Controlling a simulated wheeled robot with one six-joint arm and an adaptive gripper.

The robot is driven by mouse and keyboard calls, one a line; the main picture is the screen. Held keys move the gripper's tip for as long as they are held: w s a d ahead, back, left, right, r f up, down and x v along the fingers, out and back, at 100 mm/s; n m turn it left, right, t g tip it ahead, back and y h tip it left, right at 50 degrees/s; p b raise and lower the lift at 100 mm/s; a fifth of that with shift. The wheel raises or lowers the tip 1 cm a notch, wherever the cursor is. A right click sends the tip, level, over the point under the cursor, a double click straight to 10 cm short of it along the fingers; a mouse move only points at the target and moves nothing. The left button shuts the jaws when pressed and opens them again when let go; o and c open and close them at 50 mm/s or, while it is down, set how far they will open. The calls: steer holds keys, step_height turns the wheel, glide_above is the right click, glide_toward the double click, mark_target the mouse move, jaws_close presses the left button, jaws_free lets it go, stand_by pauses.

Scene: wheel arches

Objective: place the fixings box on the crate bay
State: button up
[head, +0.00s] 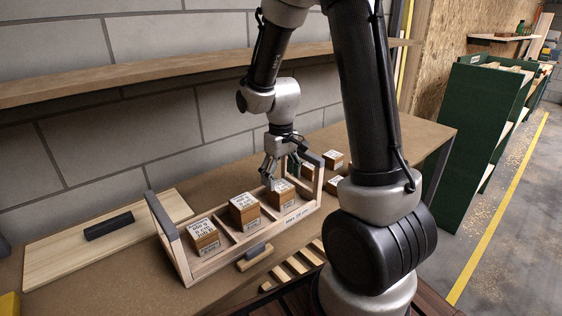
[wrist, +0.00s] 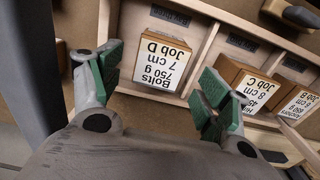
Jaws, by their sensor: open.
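The fixings box (wrist: 162,50), brown with a white label reading "Bolts 750 g 7 cm Job D", sits in the end bay of a pale wooden crate (head: 160,238). In the head view, the box (head: 283,196) is the rightmost of the row in the crate, upright. My gripper (head: 270,181) is just above and behind it, pointing down. In the wrist view, my gripper's green-padded fingers (wrist: 160,75) are spread wide to either side of the box, with gaps between. Labels (wrist: 170,16) mark the crate's bays.
Two more labelled boxes, Job C (wrist: 252,84) and a third (wrist: 297,103), fill neighbouring bays. Other small boxes (head: 333,160) stand on the bench at the right. A board with a black block (head: 108,226) lies left. A shelf (head: 120,78) runs along the wall.

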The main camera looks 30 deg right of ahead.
mark_target(281, 186)
steer(key=s+d+r+m+t, duration=0.1)
steer(key=s+r, duration=0.3)
steer(key=r, duration=0.4)
steer(key=s+r+t, duration=0.1)
steer(key=s+r, duration=0.3)
steer(key=r, duration=0.4)
steer(key=s+r+m+t, duration=0.1)
steer(key=s+r, duration=0.3)
steer(key=s, duration=0.6)
steer(key=shift+s+d+t, duration=0.35)
steer(key=shift+d+t, duration=0.05)
steer(key=shift+t, duration=0.2)
